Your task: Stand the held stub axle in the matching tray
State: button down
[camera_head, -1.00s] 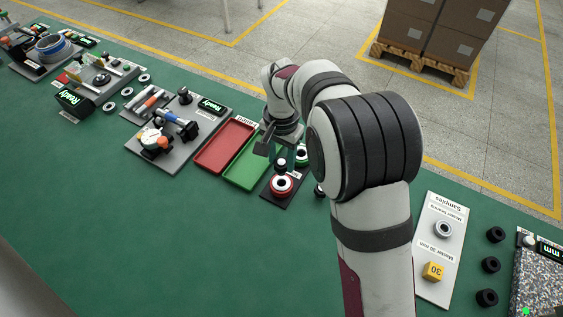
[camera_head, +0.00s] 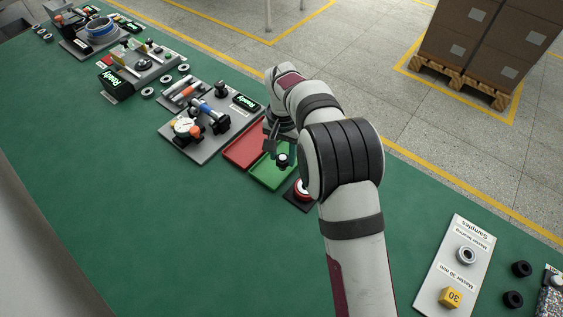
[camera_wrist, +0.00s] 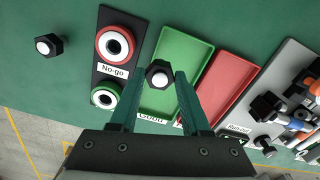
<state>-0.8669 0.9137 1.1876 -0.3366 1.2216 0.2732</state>
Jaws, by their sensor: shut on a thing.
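The stub axle (camera_wrist: 159,74), a dark hex-headed part with a pale round end, is between the fingertips of my gripper (camera_wrist: 157,80) in the wrist view. My gripper is shut on it. The axle also shows in the head view (camera_head: 282,160), upright or nearly so, over the green tray (camera_head: 264,179). The green tray, labelled Good, also shows in the wrist view (camera_wrist: 182,50). The red tray (camera_head: 234,155) lies beside it, and also shows in the wrist view (camera_wrist: 226,85). Both trays look empty otherwise. I cannot tell whether the axle touches the tray floor.
A dark plate with a red No-go ring (camera_wrist: 115,44) and a green ring (camera_wrist: 105,95) adjoins the green tray. Another stub axle (camera_wrist: 48,45) stands beyond it. A grey dial-gauge fixture (camera_head: 200,137) stands past the red tray. The front bench is clear.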

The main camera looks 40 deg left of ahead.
aim_at(281, 158)
jog(key=f, duration=0.4)
jog(key=shift+s+a+f, duration=0.1)
jog(key=shift+a+f, duration=0.05)
jog(key=shift+a, duration=0.05)
jog(key=shift+f, duration=0.15)
jog(key=shift+c, duration=1.8)
grip_release()
